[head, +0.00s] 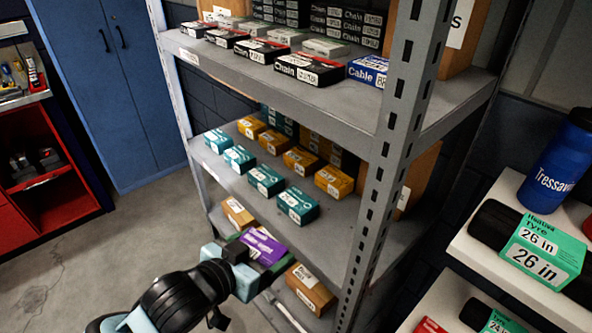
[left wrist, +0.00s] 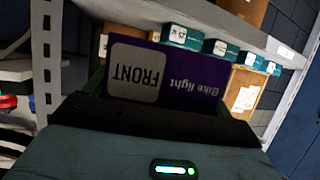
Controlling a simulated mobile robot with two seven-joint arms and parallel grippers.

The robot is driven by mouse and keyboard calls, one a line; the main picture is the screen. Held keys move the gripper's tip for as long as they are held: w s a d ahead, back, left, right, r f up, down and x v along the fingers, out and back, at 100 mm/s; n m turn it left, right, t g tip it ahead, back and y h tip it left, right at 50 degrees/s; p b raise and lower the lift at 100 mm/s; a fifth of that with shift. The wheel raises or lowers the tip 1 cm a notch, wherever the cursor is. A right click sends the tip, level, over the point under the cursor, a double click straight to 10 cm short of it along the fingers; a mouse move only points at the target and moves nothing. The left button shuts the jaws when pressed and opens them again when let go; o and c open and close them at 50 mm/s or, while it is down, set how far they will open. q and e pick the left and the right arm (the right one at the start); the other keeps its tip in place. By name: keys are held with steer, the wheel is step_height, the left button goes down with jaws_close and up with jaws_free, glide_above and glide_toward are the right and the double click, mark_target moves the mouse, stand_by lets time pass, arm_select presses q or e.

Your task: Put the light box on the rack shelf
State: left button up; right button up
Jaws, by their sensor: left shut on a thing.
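The light box (head: 264,246) is purple, and in the left wrist view its face (left wrist: 198,82) reads "Bike light" and "FRONT" upside down. My left gripper (head: 257,256) is shut on it, with dark green fingers at its sides. It holds the box at the front of the grey metal rack (head: 372,190), below the middle shelf (head: 318,232), among brown boxes on a lower level. I cannot tell whether the box touches the lower shelf, which is mostly hidden by the arm and gripper. My right gripper is not in view.
Brown boxes (head: 309,287) stand on either side of the held box. Teal boxes (head: 298,205) and orange boxes (head: 334,181) fill the middle shelf. Chain boxes (head: 308,69) sit above. The rack's perforated post (head: 385,140) stands to the right. A white shelf with a tyre box (head: 541,250) is further right.

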arm_select(q)
steer(key=s+d+f+m+g+h, duration=0.1)
steer(key=d+f+m+g+h, duration=0.1)
steer(key=d, duration=0.4)
steer(key=shift+s+m+h+b, duration=0.3)
steer(key=shift+s+m+b, duration=0.1)
steer(key=shift+b, duration=0.05)
steer(key=shift+w+d, duration=0.15)
steer(key=shift+d, duration=0.05)
glide_above(346, 245)
steer(key=shift+s+a+f, duration=0.2)
steer(key=shift+a+f, duration=0.15)
steer(key=shift+f, duration=0.3)
steer(key=shift+w+d, duration=0.15)
steer(key=shift+d, duration=0.05)
steer(key=shift+w+d+f+b, duration=0.15)
steer(key=shift+d+f+b, duration=0.05)
steer(key=shift+f+b, duration=0.1)
steer(key=shift+f, duration=1.5)
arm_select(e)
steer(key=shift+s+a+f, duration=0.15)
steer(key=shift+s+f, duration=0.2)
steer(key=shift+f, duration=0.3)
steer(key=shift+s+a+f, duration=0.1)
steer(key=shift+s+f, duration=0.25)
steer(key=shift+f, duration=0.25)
